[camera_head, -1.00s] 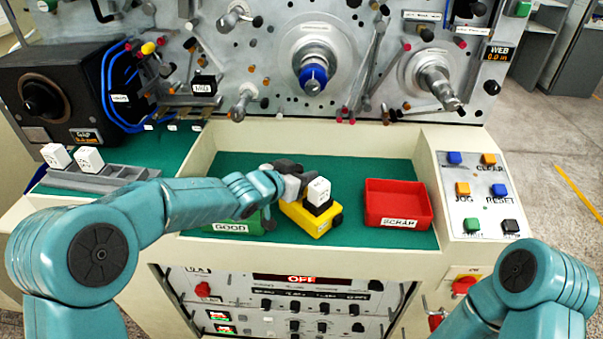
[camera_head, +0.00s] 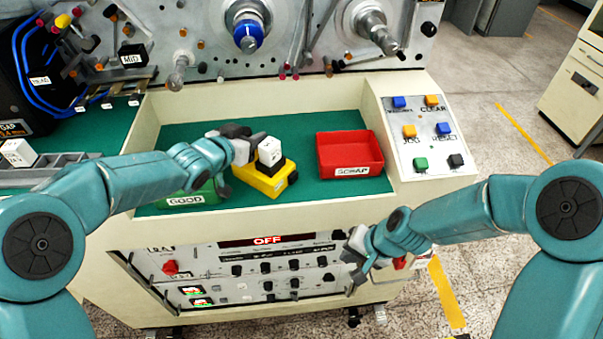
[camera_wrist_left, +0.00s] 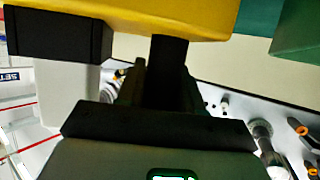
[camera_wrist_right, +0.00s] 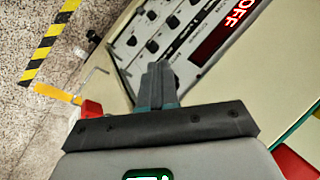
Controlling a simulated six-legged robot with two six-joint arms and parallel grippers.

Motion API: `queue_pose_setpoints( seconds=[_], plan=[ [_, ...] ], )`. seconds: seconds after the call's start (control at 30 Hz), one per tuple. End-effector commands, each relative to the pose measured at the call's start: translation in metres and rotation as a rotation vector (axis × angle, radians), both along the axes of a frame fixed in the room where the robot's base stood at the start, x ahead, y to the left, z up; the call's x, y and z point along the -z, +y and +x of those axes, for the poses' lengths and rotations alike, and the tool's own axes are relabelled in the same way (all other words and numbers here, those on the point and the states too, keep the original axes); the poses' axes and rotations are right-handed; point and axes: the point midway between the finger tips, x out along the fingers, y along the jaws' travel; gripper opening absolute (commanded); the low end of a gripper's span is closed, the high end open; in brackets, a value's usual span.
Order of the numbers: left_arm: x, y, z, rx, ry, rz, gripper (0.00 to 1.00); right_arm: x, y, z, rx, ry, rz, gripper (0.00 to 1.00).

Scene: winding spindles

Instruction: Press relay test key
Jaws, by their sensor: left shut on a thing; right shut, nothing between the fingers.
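A yellow tester (camera_head: 262,184) stands on the green work surface, with a white relay cube (camera_head: 270,149) upright in its black socket. The tester (camera_wrist_left: 150,15) and the relay (camera_wrist_left: 65,92) also show in the left wrist view. My left gripper (camera_head: 246,148) is at the tester's left side, beside the relay. It is shut on a black part (camera_wrist_left: 168,62) that meets the yellow body; whether this is the test key I cannot tell. My right gripper (camera_head: 352,262) is shut and empty, low in front of the cabinet's lower panel.
A green GOOD bin (camera_head: 185,200) stands left of the tester and a red SCRAP bin (camera_head: 350,170) right of it. A button panel (camera_head: 425,135) is further right. A grey rack (camera_head: 65,160) with a white cube is at left. The lower panel's display (camera_head: 267,240) reads OFF.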

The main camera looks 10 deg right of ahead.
Motion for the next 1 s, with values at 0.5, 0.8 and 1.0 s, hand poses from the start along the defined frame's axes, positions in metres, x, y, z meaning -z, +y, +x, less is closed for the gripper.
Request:
queue_pose_setpoints(
  seconds=[0.5, 0.8, 1.0],
  plan=[
    [0.003, -0.001, -0.001, 0.003, 0.004, 0.005, 0.0, -0.205, 0.003, 0.049, 0.156, -0.186, 0.327, 0.0],
    [0.003, -0.001, -0.001, 0.003, 0.004, 0.004, 0.0, -0.203, 0.004, 0.05, 0.156, -0.184, 0.325, 0.0],
    [0.003, -0.001, -0.001, 0.003, 0.004, 0.004, 0.0, -0.187, 0.017, 0.06, 0.154, -0.18, 0.325, 0.0]
  ],
)
